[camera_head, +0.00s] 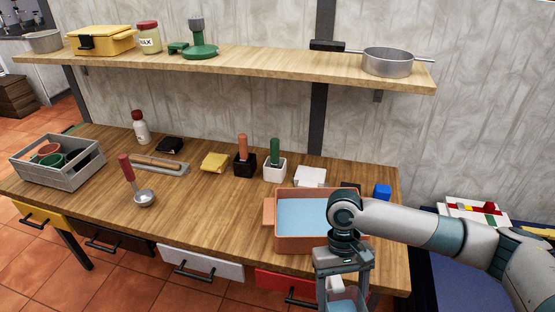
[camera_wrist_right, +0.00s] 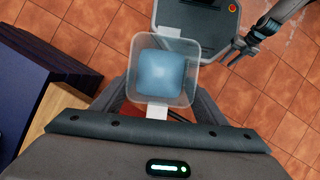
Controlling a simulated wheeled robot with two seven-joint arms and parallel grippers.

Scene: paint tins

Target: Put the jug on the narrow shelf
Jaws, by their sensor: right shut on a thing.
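The jug (camera_wrist_right: 164,72) is a clear, squarish container with blue liquid in it, seen from above in the right wrist view. My right gripper (camera_head: 343,280) is shut on it, in front of the table's front edge at the right. In the head view only a part of the jug (camera_head: 345,304) shows at the bottom edge, below the gripper. The narrow shelf (camera_head: 260,64) is a long wooden board on the wall above the table.
The shelf bears a pan (camera_head: 388,62) at right, a green scale-like thing (camera_head: 200,40), a jar (camera_head: 149,38) and a yellow box (camera_head: 100,40). Its middle is bare. Below, a terracotta tub (camera_head: 300,243) of blue liquid stands by my right arm, with several brushes and blocks behind.

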